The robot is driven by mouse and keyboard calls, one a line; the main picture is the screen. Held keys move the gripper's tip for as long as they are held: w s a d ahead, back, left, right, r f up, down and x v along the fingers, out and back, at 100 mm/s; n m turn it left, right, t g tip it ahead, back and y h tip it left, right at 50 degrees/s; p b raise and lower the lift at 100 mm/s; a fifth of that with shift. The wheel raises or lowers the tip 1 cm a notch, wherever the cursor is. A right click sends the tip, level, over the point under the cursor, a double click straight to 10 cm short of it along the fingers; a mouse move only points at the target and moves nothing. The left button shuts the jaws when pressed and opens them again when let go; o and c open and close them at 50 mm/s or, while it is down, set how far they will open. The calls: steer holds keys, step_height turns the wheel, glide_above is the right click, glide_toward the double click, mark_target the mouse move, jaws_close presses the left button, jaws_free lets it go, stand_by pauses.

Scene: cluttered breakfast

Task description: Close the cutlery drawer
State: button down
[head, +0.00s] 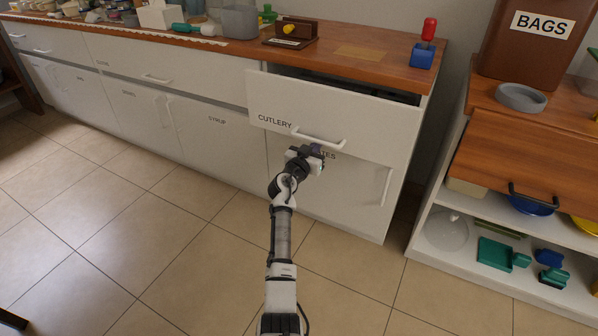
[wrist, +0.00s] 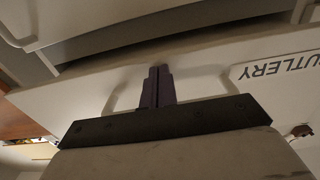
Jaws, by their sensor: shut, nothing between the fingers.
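The cutlery drawer (head: 310,115) is pulled partly out of the counter, with a dark gap showing above its white front. Its front carries the label CUTLERY and a white bar handle (head: 319,138). My gripper (head: 318,151) is shut and empty, just below the handle in the head view. In the wrist view the closed fingers (wrist: 158,85) point at the drawer front (wrist: 200,72), and part of the handle (wrist: 116,100) shows beside them. I cannot tell whether the fingertips touch the front.
A cabinet door with a vertical handle (head: 385,187) is under the drawer. A wooden drawer (head: 530,165) with a black handle and open shelves stands at the right. The wooden countertop (head: 385,60) holds several items. The tiled floor at the left is clear.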

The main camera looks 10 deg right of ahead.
mark_target(324, 137)
steer(key=shift+f+b+x, duration=0.2)
steer(key=shift+b+x, duration=1.95)
steer(key=shift+x, duration=0.25)
steer(key=shift+w+d+b, duration=0.35)
steer(key=shift+b, duration=0.15)
steer(key=shift+w+r, duration=0.15)
steer(key=shift+r, duration=0.05)
steer(key=shift+d, duration=0.1)
